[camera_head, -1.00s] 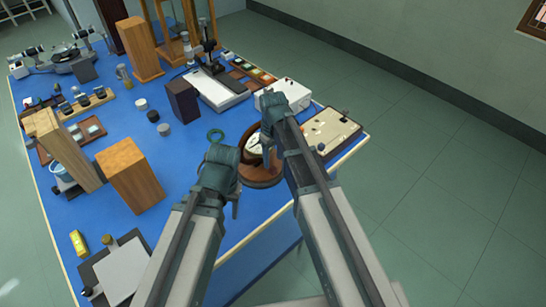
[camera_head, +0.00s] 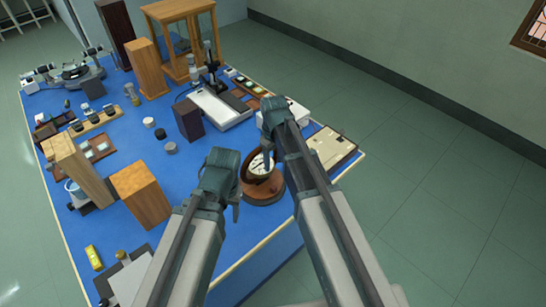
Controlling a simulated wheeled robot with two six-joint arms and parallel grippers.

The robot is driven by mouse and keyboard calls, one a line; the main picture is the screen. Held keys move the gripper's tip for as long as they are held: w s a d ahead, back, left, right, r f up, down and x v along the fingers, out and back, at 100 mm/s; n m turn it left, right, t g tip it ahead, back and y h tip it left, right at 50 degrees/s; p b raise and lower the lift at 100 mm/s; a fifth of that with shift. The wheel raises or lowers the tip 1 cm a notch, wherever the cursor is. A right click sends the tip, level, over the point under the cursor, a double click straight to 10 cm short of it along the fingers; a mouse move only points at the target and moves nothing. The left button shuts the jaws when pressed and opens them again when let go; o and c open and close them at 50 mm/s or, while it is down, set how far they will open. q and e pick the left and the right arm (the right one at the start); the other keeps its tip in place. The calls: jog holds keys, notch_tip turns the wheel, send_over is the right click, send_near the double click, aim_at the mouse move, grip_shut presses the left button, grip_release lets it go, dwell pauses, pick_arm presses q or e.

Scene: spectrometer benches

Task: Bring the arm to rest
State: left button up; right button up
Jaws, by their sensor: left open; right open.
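My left gripper (camera_head: 232,205) hangs over the front of the blue bench (camera_head: 188,228), its finger pointing down. My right gripper (camera_head: 268,160) is above a round dial instrument on a wooden base (camera_head: 262,190), and partly covers it from this angle. I see nothing held in either gripper. The fingers are mostly hidden behind the gripper bodies. Both arms reach in from the bottom of the head view.
Wooden blocks (camera_head: 142,194) stand on the left of the bench, with a dark block (camera_head: 188,120) mid-bench. A white box (camera_head: 296,113) and a cream board (camera_head: 331,148) lie at the right end. A glazed wooden case (camera_head: 181,38) stands at the back. The floor at right is clear.

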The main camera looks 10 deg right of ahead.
pick_arm(q)
jog(key=shift+f+b, duration=0.95)
pick_arm(e)
jog(key=s+a+f+m, duration=0.1)
jog(key=s+a, duration=0.1)
jog(key=s, duration=0.7)
jog(key=s+a+m+h, duration=0.1)
jog(key=s+a, duration=0.1)
jog(key=s, duration=0.7)
jog(key=shift+a+f+m, duration=0.15)
jog(key=shift+f+m, duration=0.25)
jog(key=shift+w, duration=0.1)
